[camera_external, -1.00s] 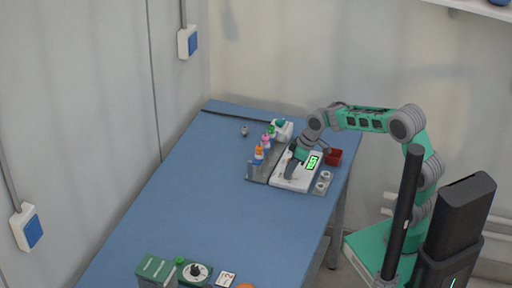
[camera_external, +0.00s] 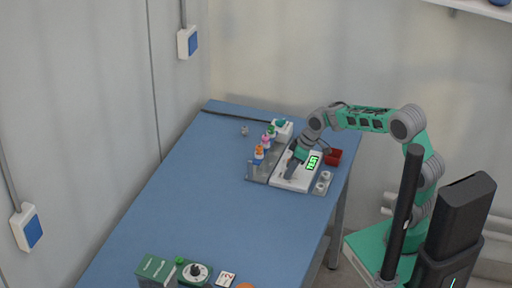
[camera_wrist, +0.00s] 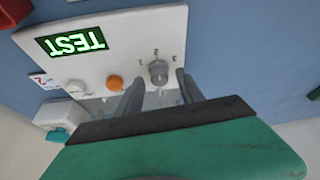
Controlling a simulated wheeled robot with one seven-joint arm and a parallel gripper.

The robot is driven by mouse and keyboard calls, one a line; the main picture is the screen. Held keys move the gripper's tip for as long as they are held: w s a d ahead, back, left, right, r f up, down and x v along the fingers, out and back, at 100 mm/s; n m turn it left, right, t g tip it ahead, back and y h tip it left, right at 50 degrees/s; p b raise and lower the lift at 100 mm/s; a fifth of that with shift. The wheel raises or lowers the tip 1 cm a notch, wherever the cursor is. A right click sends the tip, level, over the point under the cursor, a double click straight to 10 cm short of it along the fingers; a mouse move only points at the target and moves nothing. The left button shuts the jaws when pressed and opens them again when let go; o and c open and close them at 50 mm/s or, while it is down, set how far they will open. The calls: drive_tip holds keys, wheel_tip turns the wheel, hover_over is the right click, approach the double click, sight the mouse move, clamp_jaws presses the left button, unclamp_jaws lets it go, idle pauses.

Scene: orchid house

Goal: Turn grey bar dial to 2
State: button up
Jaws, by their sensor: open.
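The grey bar dial (camera_wrist: 158,71) sits on a white panel (camera_wrist: 116,40) in the wrist view, with small marks around it that I cannot read clearly. My gripper (camera_wrist: 160,77) is open, one finger on each side of the dial. The fingertips look close to the dial, but I cannot tell whether they touch it. In the external view my gripper (camera_external: 291,166) is down over the white panel (camera_external: 287,183) and hides the dial there. The green display (camera_wrist: 71,42) reads TEST, upside down in the wrist view.
An orange knob (camera_wrist: 115,82) and a white knob (camera_wrist: 75,88) sit beside the dial. The middle of the blue table (camera_external: 190,205) is clear.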

drive_tip(key=v, duration=0.7)
drive_tip(key=shift+r, duration=0.25)
drive_tip(key=shift+s+d, duration=0.1)
drive_tip(key=shift+s, duration=0.05)
